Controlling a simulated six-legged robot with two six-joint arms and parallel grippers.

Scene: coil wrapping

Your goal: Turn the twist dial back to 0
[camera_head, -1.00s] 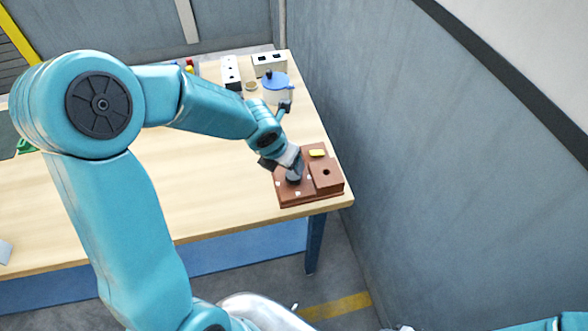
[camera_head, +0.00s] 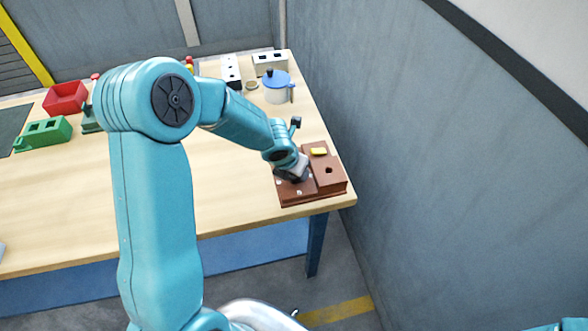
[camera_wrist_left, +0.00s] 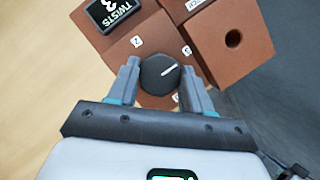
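The twist dial (camera_wrist_left: 160,73) is a round black knob with a white pointer line, on a brown box (camera_head: 299,192) at the table's right front corner. Small white number labels surround it. In the left wrist view the pointer slants toward the upper right. A black display (camera_wrist_left: 113,12) on the box reads TWISTS with a figure that looks like 3. My left gripper (camera_wrist_left: 160,75) has one finger on each side of the dial, apparently touching it. In the head view the gripper (camera_head: 293,176) hides the dial. My right gripper is out of view.
The box's raised block (camera_head: 328,174) with a round hole stands right beside the dial. A yellow piece (camera_head: 318,152) lies behind it. A white pot with blue lid (camera_head: 276,85) stands farther back. A grey wall (camera_head: 430,150) is close on the right. The table middle (camera_head: 80,200) is clear.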

